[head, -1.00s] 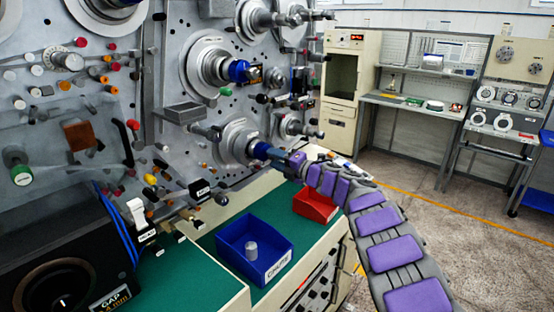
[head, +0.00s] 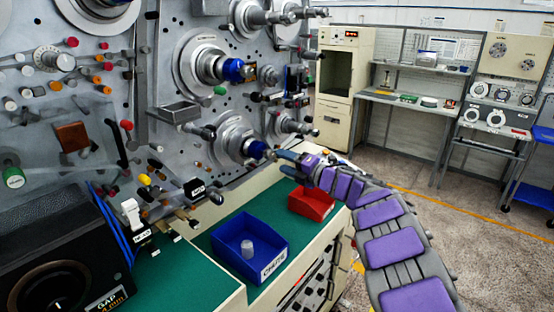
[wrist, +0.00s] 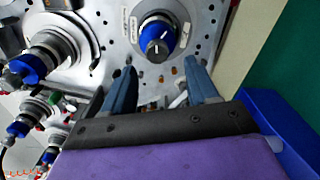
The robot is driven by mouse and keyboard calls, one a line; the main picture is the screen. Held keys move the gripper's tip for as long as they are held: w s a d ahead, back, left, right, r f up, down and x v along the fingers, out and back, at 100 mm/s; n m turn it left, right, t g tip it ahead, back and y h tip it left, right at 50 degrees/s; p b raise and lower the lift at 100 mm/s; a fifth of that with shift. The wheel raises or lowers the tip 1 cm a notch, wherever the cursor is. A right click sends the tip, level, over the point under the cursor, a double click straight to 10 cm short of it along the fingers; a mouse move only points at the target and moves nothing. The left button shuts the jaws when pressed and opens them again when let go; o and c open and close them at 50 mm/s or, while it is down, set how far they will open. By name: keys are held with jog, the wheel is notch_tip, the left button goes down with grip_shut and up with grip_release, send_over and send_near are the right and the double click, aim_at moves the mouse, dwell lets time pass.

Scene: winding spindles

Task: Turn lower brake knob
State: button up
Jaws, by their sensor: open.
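The lower brake knob (head: 256,149) is blue and sits at the front of the lower spindle on the grey panel. In the wrist view the blue knob (wrist: 157,47) has a dark round face with a pale mark and lies beyond the fingertips. My gripper (head: 279,161) is just to the right of the knob in the head view, clear of it. In the wrist view my gripper (wrist: 161,70) has its two blue-grey fingers spread wide, with nothing between them.
Another blue-knobbed spindle (head: 233,70) is above. Levers and small coloured knobs crowd the panel. Below, a blue bin (head: 238,262) holding a grey cylinder (head: 247,249) and a red bin (head: 313,204) stand on the green bench (head: 190,277). Open floor lies to the right.

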jog(key=p+v, duration=0.1)
jog(key=v, duration=1)
jog(key=shift+s+d+p, duration=0.2)
jog(key=shift+d+p, duration=0.05)
jog(key=shift+p, duration=0.15)
